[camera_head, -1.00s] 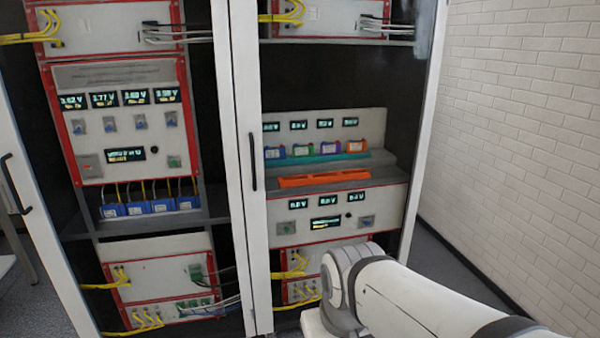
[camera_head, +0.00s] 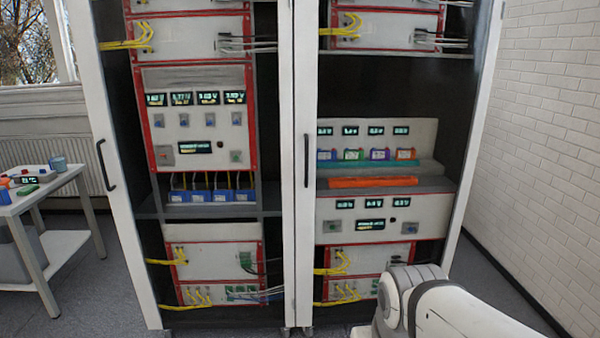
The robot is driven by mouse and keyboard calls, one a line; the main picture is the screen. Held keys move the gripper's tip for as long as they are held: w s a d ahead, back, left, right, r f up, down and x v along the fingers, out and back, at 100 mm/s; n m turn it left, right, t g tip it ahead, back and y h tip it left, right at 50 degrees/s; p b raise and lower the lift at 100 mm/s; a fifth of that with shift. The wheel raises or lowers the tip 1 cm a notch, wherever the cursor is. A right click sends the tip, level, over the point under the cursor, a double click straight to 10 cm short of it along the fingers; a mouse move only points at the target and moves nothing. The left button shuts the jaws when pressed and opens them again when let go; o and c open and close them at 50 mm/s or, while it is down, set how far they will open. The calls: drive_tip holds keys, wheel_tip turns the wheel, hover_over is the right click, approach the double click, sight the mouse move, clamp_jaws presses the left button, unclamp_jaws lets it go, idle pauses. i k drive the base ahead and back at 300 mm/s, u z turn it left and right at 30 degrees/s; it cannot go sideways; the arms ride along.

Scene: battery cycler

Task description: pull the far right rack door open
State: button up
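The far right rack (camera_head: 380,225) stands next to the wall. Its front has a white door frame (camera_head: 302,230) with a black vertical handle (camera_head: 306,160) on the left edge. The door looks shut, and the shelves show through its front. My arm's white links show at the lower right, in front of the rack's lower part. My gripper is outside the picture, so its state does not show. Nothing of mine is seen touching the handle.
A second rack (camera_head: 205,230) stands directly to the left, with its own black handle (camera_head: 105,165). A white table (camera_head: 72,180) with small items stands at the far left. A white brick wall (camera_head: 555,140) bounds the right. Grey floor shows between table and racks.

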sight(306, 41)
drive_tip(key=k, duration=0.95)
drive_tip(key=z, duration=0.65)
drive_tip(key=i, duration=2.15)
drive_tip(key=u, duration=0.7)
